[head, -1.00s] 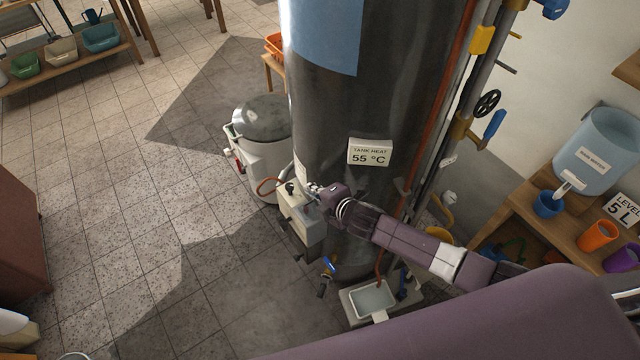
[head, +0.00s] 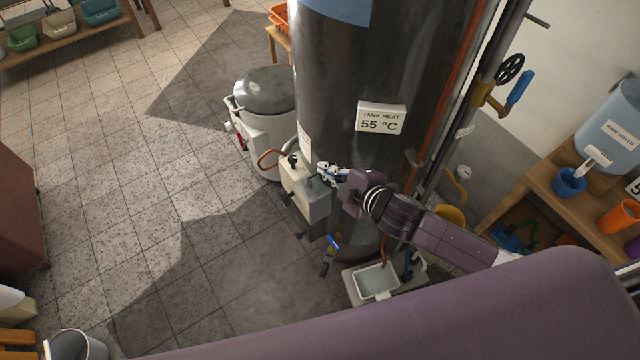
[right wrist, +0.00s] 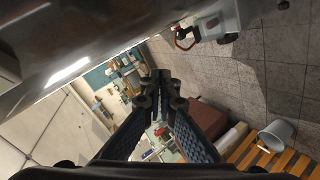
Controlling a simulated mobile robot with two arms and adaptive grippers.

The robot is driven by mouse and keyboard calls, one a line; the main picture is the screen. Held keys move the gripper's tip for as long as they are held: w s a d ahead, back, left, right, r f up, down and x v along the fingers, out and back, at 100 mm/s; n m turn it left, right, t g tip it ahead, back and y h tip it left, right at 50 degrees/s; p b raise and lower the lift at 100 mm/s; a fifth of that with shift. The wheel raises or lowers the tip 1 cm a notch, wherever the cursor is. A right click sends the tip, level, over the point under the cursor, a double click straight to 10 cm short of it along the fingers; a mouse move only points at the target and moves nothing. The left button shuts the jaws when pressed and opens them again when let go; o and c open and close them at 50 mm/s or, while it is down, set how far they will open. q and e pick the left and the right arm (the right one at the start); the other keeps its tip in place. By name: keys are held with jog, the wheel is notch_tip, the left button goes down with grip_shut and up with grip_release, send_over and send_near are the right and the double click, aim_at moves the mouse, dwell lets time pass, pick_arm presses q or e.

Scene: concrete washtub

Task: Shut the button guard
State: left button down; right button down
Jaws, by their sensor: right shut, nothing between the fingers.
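A pale control box (head: 308,200) is fixed to the front of the tall metal tank, with a dark knob (head: 293,160) on its top. The button guard is too small to make out clearly at the box's top, beside my gripper. My right gripper (head: 323,171) is just above the right part of the box's top, close to the tank wall. Whether it touches the box, I cannot tell. In the right wrist view its fingers (right wrist: 160,85) meet at the tips with nothing between them. My left gripper is not in view.
The metal tank (head: 390,70) with its heat sign (head: 381,118) stands right behind the box. A white drum (head: 268,135) stands to the left. A basin (head: 376,282) and a blue-handled tap (head: 331,250) are below. The tiled floor at left is mostly clear.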

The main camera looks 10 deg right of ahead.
jog(key=s+d+f+m+t+b, duration=0.25)
jog(key=s+f+m+b, duration=0.35)
jog(key=m+b, duration=0.55)
jog(key=m, duration=0.1)
send_over(319, 180)
jog(key=s, duration=0.4)
notch_tip(319, 180, down, 4)
jog(key=shift+w+a+f+y, duration=0.35)
jog(key=shift+a+f, duration=0.1)
jog(key=shift+f, duration=0.15)
jog(key=shift+r, duration=0.1)
